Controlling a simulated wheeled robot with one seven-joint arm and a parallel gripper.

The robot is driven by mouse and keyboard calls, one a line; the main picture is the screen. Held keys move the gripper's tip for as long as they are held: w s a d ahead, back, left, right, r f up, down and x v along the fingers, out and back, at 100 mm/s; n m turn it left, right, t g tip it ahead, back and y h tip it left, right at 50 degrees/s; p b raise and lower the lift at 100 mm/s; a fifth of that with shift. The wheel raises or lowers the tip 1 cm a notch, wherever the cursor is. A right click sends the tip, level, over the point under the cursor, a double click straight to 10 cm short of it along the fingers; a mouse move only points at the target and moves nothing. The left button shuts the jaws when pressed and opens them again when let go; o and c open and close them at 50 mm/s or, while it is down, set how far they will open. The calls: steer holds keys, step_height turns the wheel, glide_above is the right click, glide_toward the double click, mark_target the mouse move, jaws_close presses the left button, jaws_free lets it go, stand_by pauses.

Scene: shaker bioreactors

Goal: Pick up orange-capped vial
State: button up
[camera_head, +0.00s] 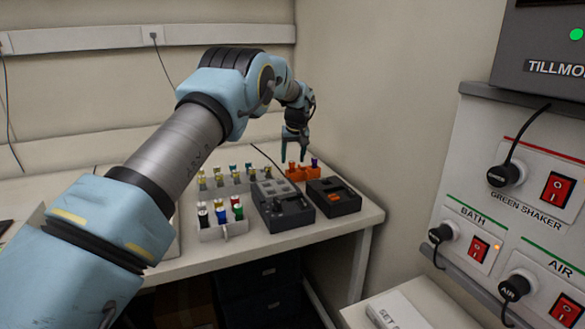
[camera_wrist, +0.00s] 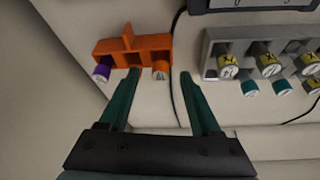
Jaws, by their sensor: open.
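The orange-capped vial (camera_wrist: 161,70) sits in an orange holder (camera_wrist: 120,46), beside a purple-capped vial (camera_wrist: 102,71). In the head view the holder (camera_head: 308,173) stands at the back right of the table, with the purple cap (camera_head: 314,162) on its right. My gripper (camera_wrist: 160,77) is open and empty, its green fingers pointing towards the holder. In the wrist view the orange-capped vial appears between the two fingertips. In the head view my gripper (camera_head: 293,156) hangs at the holder. I cannot tell whether the fingers touch anything.
A grey rack (camera_wrist: 240,45) with yellow- and teal-capped vials lies right of the holder in the wrist view. Two dark devices (camera_head: 284,207) (camera_head: 335,198) and a white rack (camera_head: 222,230) of vials stand nearer on the table. A wall is close behind the holder.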

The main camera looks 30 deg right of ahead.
mark_target(292, 162)
steer(key=shift+p+x, duration=0.6)
steer(key=shift+x, duration=1.05)
steer(key=shift+w, duration=0.1)
steer(key=shift+c, duration=0.3)
steer(key=shift+r, duration=0.1)
jaws_close()
steer(key=shift+r, duration=0.1)
step_height(292, 162, up, 10)
steer(key=b, duration=0.3)
steer(key=shift+a, duration=0.1)
